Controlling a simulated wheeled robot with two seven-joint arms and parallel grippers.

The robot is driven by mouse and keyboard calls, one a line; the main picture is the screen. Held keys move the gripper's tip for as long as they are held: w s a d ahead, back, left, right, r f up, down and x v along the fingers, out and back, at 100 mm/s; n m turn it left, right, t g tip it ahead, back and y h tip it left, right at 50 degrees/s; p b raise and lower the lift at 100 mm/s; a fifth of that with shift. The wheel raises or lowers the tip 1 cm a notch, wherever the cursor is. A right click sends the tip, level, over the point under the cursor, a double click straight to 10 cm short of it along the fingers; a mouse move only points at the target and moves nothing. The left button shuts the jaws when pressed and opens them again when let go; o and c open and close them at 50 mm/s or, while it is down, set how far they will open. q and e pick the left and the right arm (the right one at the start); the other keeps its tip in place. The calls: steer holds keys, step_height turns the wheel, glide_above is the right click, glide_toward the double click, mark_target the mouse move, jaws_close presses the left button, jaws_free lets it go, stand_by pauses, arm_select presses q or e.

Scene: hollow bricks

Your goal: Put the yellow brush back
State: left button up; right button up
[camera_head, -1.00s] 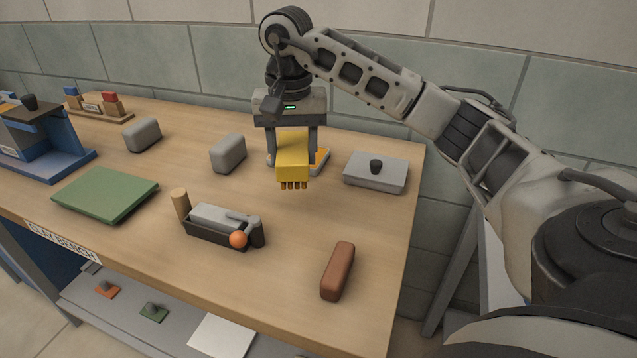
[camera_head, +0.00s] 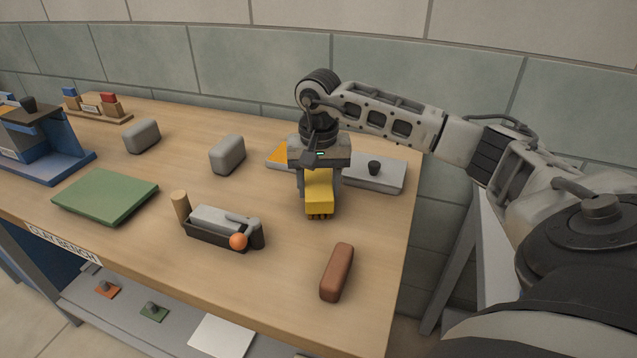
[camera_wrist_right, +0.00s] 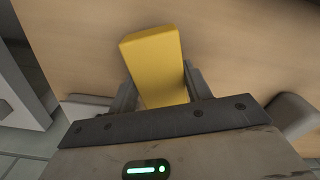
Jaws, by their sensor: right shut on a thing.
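The yellow brush (camera_head: 319,199) is in my right gripper (camera_head: 318,186), above the right part of the bench, with dark bristles at its lower end. In the right wrist view the yellow block of the brush (camera_wrist_right: 153,58) sits between the two fingers of the gripper (camera_wrist_right: 162,88), which are shut on its sides. My left gripper is not in view.
A wooden stand with blue and red blocks (camera_head: 98,108) is far left.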

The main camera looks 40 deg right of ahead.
mark_target(318, 185)
steer(key=shift+f, duration=0.15)
steer(key=o, duration=0.9)
step_height(318, 185, up, 12)
steer(key=shift+r, duration=0.2)
